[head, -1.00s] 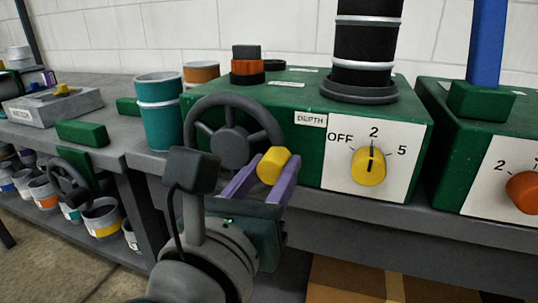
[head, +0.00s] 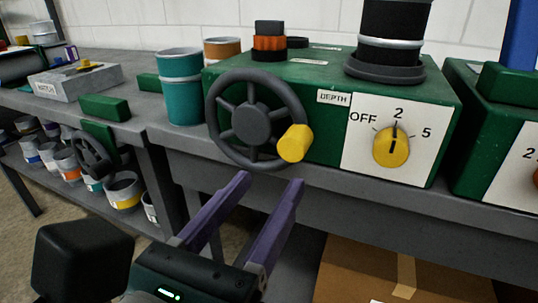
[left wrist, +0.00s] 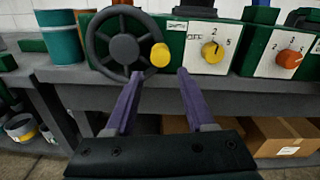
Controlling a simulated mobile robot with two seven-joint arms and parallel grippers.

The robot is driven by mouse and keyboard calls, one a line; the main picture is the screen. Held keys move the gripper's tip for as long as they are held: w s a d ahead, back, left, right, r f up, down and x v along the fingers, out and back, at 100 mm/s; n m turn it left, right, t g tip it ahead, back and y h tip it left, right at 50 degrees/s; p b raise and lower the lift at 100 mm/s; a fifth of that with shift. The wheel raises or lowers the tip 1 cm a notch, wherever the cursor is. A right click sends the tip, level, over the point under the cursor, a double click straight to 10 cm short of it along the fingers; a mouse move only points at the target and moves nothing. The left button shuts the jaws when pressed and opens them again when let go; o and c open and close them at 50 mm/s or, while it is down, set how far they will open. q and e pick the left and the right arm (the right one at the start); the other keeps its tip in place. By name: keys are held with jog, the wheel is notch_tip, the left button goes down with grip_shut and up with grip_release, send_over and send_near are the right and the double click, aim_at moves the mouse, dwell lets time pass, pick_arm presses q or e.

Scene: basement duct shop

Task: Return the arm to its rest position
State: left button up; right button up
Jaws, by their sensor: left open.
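My left gripper (head: 272,190) has two purple fingers spread apart with nothing between them. It is in front of and below the grey handwheel (head: 252,122) on the green machine, clear of the wheel. The wheel has a yellow handle (head: 294,143) at its lower right. In the left wrist view the open fingers (left wrist: 158,84) point toward the wheel (left wrist: 122,45), and the yellow handle (left wrist: 160,55) shows just beyond them. My right gripper is in neither view.
The green machine (head: 327,150) carries a yellow dial (head: 391,146) pointing at 2. Teal cups (head: 181,90) stand left of it on the grey bench (head: 330,180). A cardboard box (head: 350,275) lies below. A second green machine (head: 495,115) stands at the right.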

pick_arm(q)
jog(key=shift+s+a, duration=0.15)
jog(key=shift+s, duration=0.35)
jog(key=s+a+r+n+g+y+p, duration=0.1)
jog(key=a+r+n+g+y+p, duration=0.2)
jog(key=a+n+y+p, duration=0.65)
jog(key=s+a+r+n+g+p, duration=0.1)
jog(key=a+r+n+g+p, duration=0.15)
jog(key=a+n, duration=0.8)
jog(key=s+d+r+n+g+h+p, duration=0.2)
jog(key=s+n+g+p, duration=0.2)
jog(key=s+n, duration=0.35)
jog(key=s+d+r+n+g+h+p, duration=0.1)
jog(key=s+d+r+n+g+p, duration=0.2)
jog(key=s+n, duration=0.45)
notch_tip(320, 180, up, 36)
jog(key=w+n+p, duration=0.1)
jog(key=p, duration=3.6)
jog(key=shift+w+a+g+p, duration=0.15)
jog(key=shift+a+g+p, duration=0.1)
jog(key=shift+g+p, duration=0.15)
jog(key=shift+r+h, duration=0.1)
jog(key=shift+h, duration=0.15)
